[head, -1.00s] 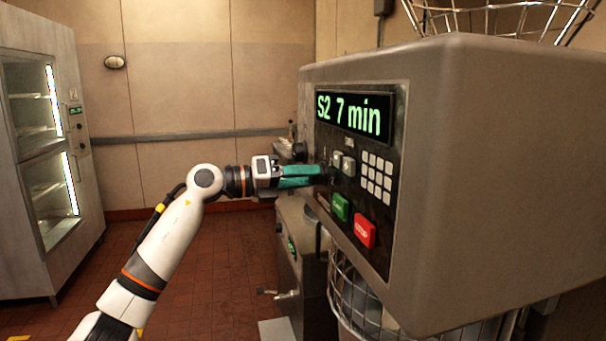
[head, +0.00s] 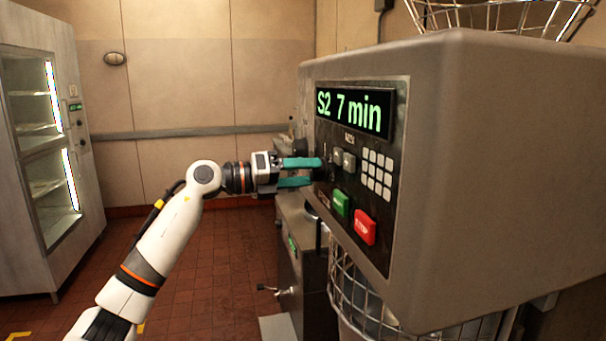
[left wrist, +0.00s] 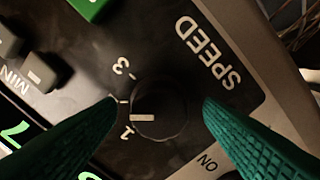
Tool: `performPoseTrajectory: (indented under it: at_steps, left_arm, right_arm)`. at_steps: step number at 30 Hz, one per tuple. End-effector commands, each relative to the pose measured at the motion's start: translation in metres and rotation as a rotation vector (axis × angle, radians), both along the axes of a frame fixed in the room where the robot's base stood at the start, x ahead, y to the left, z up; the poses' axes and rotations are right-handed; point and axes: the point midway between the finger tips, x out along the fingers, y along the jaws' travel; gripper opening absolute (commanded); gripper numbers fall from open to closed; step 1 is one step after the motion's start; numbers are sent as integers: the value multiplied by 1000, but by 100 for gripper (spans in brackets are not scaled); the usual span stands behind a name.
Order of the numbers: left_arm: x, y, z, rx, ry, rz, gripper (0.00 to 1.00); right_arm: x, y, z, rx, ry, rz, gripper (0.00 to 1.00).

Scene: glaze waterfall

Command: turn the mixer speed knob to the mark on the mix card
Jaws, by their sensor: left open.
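The black speed knob (left wrist: 165,108) with a white pointer line sits on the mixer's dark panel, beside the printed word SPEED, in the left wrist view. Its pointer aims left, seemingly between the 1 and a tick; the 3 is further round. A fingertip may hide the label between them. My left gripper (head: 319,171) is open at the panel in the head view. In the left wrist view its teal fingers (left wrist: 160,104) stand on either side of the knob, with visible gaps. The display (head: 352,111) reads "S2 7 min". I see no separate mix card. My right gripper is not in view.
A green button (head: 340,204), a red STOP button (head: 364,227) and a keypad (head: 376,175) are close to the knob on the panel. A wire guard (head: 345,290) is below the mixer head. A glass-doored cabinet (head: 30,150) stands at left. Floor between is clear.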

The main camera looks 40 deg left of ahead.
Motion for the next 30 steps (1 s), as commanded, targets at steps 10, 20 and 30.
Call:
performPoseTrajectory:
  at_steps: [10,20,30]
  left_arm:
    - [-44,39,-8,3,1,6,61]
    - [-85,73,-4,0,1,4,61]
    - [-90,78,0,-1,1,0,61]
  right_arm:
    - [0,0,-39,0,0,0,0]
    - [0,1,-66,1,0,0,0]
    - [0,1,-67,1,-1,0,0]
